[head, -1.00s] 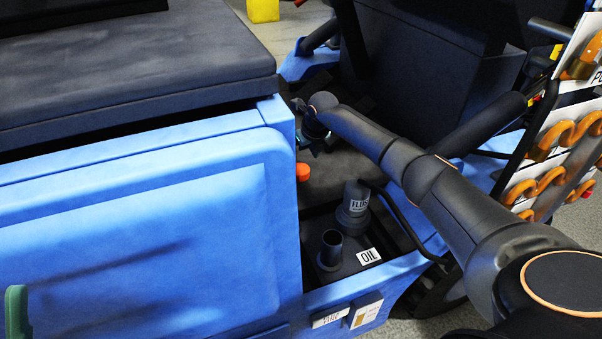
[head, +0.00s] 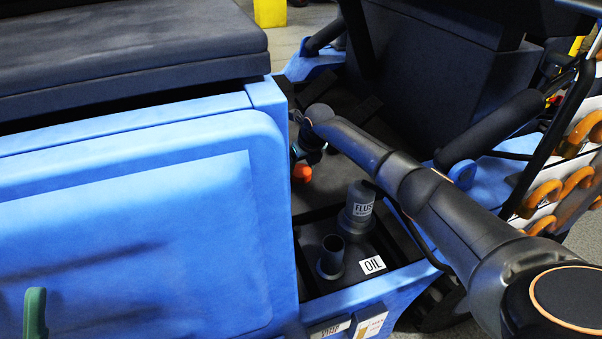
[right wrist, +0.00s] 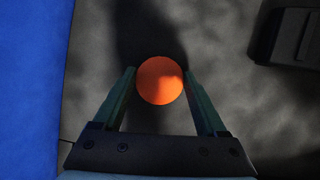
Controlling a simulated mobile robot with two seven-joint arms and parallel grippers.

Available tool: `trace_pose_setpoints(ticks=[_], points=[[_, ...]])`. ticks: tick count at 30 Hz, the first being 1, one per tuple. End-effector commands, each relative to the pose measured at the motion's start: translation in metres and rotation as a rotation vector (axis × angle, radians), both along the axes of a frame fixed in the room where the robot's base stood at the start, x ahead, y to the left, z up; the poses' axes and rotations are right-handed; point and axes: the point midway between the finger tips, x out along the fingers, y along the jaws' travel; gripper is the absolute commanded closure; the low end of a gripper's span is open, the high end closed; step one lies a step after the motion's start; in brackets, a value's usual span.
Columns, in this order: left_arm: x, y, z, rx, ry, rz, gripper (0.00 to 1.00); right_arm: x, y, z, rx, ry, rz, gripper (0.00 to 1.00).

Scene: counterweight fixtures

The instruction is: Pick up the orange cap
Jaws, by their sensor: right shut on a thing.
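The orange cap (head: 301,173) sits in the dark bay beside the blue body panel, at the middle of the head view. My right gripper (head: 304,155) comes down over it from above and partly hides it. In the right wrist view the cap shows as a round orange disc (right wrist: 160,80) between the two green fingertips of my right gripper (right wrist: 159,74). The gripper is shut on the cap. The cap's underside is hidden.
The blue panel (head: 150,230) stands close on the left of the cap. An OIL filler neck (head: 331,258) and a FLUSH neck (head: 358,208) stand nearer the front. A dark bin (head: 430,85) rises behind. Orange hooks (head: 575,182) hang at right.

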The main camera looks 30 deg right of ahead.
Motion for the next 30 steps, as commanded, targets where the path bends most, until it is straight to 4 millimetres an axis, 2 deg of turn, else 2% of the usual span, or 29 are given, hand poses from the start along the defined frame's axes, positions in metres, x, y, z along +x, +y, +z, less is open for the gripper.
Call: trace_pose_setpoints(ticks=[2,11,22,26,30], points=[[0.0,0.0,0.0,0.0,-0.001,0.0,0.54,0.0,0.0,0.0,0.0,0.0,0.0,0.45],[0.0,0.001,0.001,-0.004,-0.001,0.003,0.54,0.0,0.0,0.0,-0.001,0.001,0.0,0.79],[0.0,0.001,0.006,-0.009,-0.001,0.005,0.54,-0.001,-0.002,0.005,-0.001,0.0,0.0,0.79],[0.0,0.002,0.015,-0.012,-0.003,0.004,0.54,-0.001,-0.005,0.015,-0.001,0.0,0.0,0.79],[0.0,0.003,0.033,-0.018,-0.008,0.004,0.54,-0.003,-0.011,0.035,-0.001,-0.001,0.0,0.79]])
